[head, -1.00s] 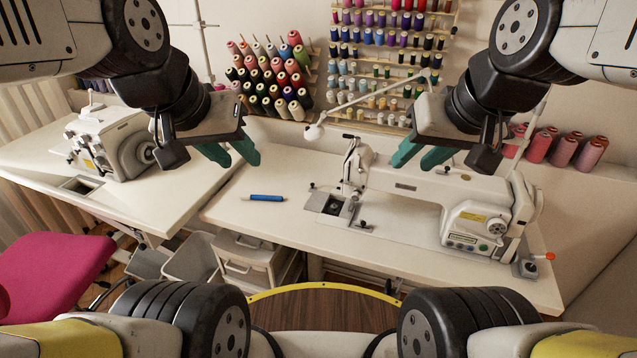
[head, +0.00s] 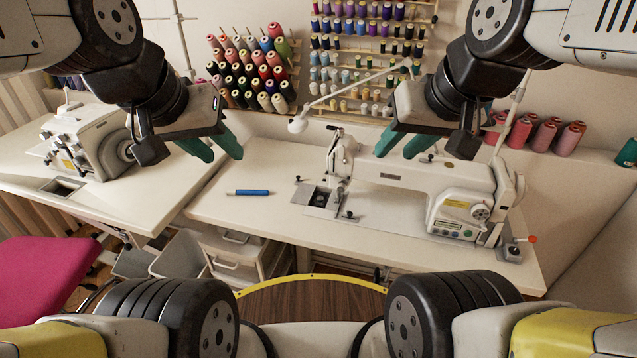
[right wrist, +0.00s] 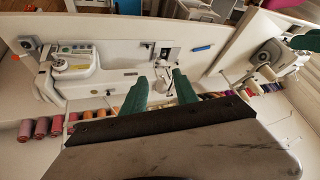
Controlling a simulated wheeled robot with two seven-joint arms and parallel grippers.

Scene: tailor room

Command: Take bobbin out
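The white sewing machine (head: 425,178) stands on the table at the right. The bobbin cannot be made out clearly; a dark round opening (head: 320,197) shows in the metal plate (head: 335,204) left of the needle head. My left gripper (head: 222,150) is open and empty, above the table's left part, left of the machine. My right gripper (head: 398,146) is open and empty, in front of the machine's arm in the head view. In the right wrist view its green fingers (right wrist: 161,90) stand apart with nothing between them, and the machine (right wrist: 75,68) is beyond.
A blue pen-like tool (head: 249,192) lies on the white sewing table (head: 260,212), left of the plate. An overlock machine (head: 92,140) stands on the left table. A lamp arm (head: 350,98) reaches above the machine. Thread cones (head: 255,80) line the back wall.

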